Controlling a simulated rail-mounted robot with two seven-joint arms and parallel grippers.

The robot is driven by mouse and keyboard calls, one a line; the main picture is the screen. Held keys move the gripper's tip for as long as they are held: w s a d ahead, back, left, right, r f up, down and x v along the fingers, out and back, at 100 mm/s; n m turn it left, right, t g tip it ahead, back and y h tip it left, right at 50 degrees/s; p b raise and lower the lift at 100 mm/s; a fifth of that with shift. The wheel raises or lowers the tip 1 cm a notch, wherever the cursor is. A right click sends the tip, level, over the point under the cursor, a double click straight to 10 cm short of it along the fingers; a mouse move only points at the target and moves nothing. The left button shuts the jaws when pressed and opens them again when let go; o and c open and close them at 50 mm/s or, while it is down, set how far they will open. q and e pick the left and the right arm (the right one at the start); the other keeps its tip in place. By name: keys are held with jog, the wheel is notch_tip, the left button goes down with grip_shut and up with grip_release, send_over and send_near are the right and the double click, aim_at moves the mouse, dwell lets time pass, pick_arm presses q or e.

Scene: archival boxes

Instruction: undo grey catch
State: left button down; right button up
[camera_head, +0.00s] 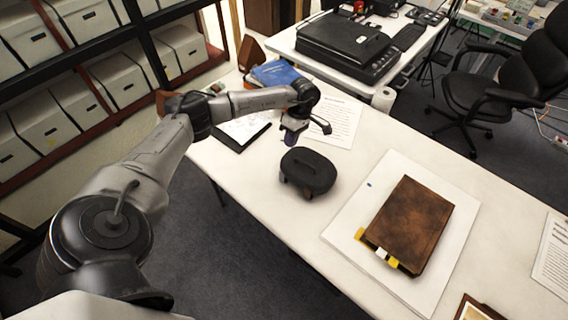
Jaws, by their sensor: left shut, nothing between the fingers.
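A brown leather-look box (410,222) lies on a white board (345,228) on the table. Small yellow pieces sit along its near left edge, with a small pale piece (381,254) between them that could be the grey catch; it is too small to be sure of its colour or whether it is fastened. My left gripper (291,138) is above the table, left of the box and well apart from it. Its fingers are small and partly unclear; it is shut and empty. My right gripper is not in view.
A dark rounded object (308,170) stands on the table just below my left gripper. A blue book (274,74) and printed sheets (334,118) lie behind. A black scanner (346,46) stands on the back table.

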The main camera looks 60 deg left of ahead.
aim_at(284, 164)
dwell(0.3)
pick_arm(q)
jog(key=shift+x, duration=5)
jog(key=shift+d, duration=0.1)
